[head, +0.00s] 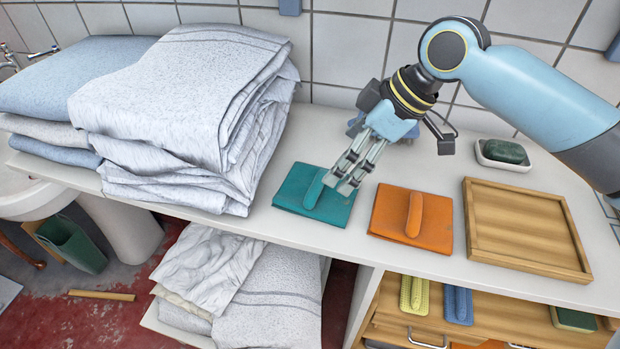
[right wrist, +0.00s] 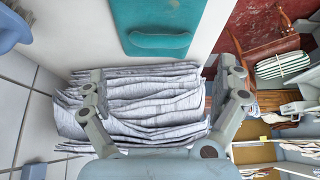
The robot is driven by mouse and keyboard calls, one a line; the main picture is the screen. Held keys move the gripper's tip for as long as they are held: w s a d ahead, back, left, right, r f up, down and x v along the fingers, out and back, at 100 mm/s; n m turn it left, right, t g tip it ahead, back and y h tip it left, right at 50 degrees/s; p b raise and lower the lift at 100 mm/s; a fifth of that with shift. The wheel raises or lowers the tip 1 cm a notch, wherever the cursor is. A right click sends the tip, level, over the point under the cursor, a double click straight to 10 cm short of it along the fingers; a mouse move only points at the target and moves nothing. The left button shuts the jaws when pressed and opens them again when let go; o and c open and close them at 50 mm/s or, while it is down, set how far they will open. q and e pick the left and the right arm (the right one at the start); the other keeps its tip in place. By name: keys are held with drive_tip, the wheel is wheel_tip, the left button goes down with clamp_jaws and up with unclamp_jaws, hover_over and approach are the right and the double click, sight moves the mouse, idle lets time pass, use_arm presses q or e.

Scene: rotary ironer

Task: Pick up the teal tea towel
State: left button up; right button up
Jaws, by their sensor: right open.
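The teal tea towel (head: 292,187) lies folded flat on the white counter, with a raised rounded ridge across its top. It also shows at the top of the right wrist view (right wrist: 150,14), cut off by the edge. My right gripper (head: 346,187) is over the towel's right side, its fingers pointing down toward it and hiding part of it. In the right wrist view my right gripper (right wrist: 165,78) has its fingers spread wide with nothing between them. I cannot tell how high the fingertips are above the towel. My left gripper is in neither view.
An orange folded towel (head: 394,215) lies just right of the teal one, then a wooden tray (head: 525,256). Tall folded linen (head: 185,100) stands close on the left. Green soap in a dish (head: 502,153) sits behind. The tiled wall (head: 345,52) bounds the back.

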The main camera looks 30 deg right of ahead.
sight(318, 183)
drive_tip(key=x, duration=0.2)
drive_tip(key=shift+a+f, duration=0.2)
drive_tip(key=shift+f, duration=0.05)
drive_tip(key=shift+w+a+f, duration=0.1)
drive_tip(key=shift+w+f, duration=0.05)
drive_tip(key=shift+f, duration=0.15)
drive_tip(key=shift+w+a+f, duration=0.1)
drive_tip(key=shift+w+f, duration=0.1)
drive_tip(key=shift+f, duration=0.1)
drive_tip(key=x, duration=0.3)
drive_tip(key=shift+w+a+f, duration=0.15)
drive_tip(key=shift+f, duration=0.15)
drive_tip(key=shift+w+a+f+p, duration=0.1)
drive_tip(key=shift+f+p, duration=0.2)
drive_tip(key=shift+c, duration=1.5)
drive_tip(key=c, duration=0.6)
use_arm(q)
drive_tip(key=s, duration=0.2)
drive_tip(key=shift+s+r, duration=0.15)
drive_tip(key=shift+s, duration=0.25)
